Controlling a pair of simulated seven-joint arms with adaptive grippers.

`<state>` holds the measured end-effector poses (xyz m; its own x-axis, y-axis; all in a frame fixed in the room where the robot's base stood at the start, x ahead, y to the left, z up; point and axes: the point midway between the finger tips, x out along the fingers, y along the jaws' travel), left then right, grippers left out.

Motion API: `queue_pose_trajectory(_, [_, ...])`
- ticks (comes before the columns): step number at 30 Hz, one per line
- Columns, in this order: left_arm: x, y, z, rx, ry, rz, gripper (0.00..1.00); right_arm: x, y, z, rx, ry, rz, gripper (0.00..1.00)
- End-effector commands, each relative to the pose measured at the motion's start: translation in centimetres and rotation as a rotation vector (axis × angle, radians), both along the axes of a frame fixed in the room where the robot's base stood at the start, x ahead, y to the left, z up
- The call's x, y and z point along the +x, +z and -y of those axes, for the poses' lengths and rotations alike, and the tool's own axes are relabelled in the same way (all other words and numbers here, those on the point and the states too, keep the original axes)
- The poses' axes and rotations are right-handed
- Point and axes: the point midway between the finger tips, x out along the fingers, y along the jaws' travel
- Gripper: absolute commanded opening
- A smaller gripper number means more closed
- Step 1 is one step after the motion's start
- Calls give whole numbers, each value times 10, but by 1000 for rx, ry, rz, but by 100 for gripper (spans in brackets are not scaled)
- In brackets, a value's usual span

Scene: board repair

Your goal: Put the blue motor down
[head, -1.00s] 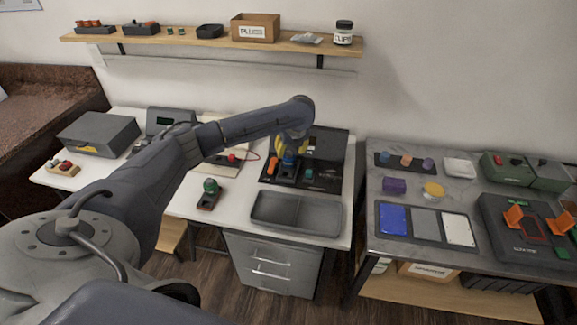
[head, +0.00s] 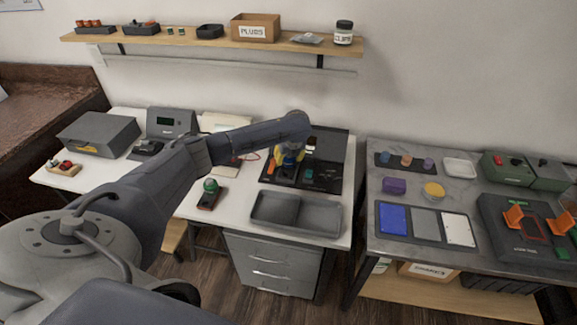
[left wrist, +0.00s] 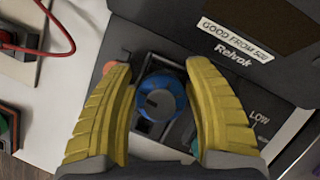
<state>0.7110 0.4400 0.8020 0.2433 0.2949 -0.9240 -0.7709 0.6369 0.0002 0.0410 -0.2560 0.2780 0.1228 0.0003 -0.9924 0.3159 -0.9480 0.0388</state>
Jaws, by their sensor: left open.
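The blue motor (left wrist: 162,97) is round and stands in a dark slot of the black tester case (left wrist: 185,50), seen from above in the left wrist view. My left gripper (left wrist: 163,95) is open, its two yellow fingers on either side of the motor, with gaps showing between them and it. In the head view my left gripper (head: 288,158) is over the open black case (head: 325,147) and mostly covers the motor. My right gripper does not show.
A grey tray (head: 295,213) lies in front of the case. A green-topped device (head: 210,194) stands to its left. The case's raised lid, labelled "Relvok" in the wrist view, rises close behind the gripper. The right bench (head: 455,265) holds coloured plates and fixtures.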

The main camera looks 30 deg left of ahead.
Motion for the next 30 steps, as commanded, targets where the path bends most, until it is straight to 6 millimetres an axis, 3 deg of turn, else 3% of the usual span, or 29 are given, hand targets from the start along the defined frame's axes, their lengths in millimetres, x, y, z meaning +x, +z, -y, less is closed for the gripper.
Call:
queue_pose_trajectory(5, [0, 0, 0, 0, 0, 0, 54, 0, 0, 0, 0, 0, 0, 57])
queue_pose_trajectory(19, [0, 0, 0, 0, 1, 0, 0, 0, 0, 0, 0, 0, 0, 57])
queue_pose_trajectory(30, [0, 7, 0, 0, 1, 2, 0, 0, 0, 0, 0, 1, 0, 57])
